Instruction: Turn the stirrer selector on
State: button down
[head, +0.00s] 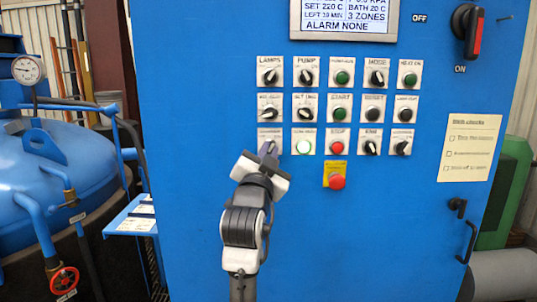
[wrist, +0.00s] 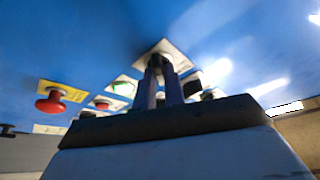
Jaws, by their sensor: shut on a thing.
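A square pale plate (head: 263,134) sits at the left end of the lowest row of controls on the blue panel. Its label is too small to read, so I cannot confirm that it is the stirrer selector. My gripper (head: 268,148) is at this plate from below and covers most of its knob. In the wrist view, the two dark fingers of my gripper (wrist: 160,72) are shut on the small dark knob in front of the pale plate (wrist: 178,58). The knob's angle is hidden by the fingers.
A red emergency mushroom button (head: 337,182) on yellow sits below. Several selectors are close above. A display (head: 345,17) is on top.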

jog(key=c, duration=1.5)
grip_release()
jog(key=b+v, duration=0.4)
jog(key=v, duration=0.9)
jog(key=shift+s+f, duration=0.1)
jog(key=shift+s, duration=0.25)
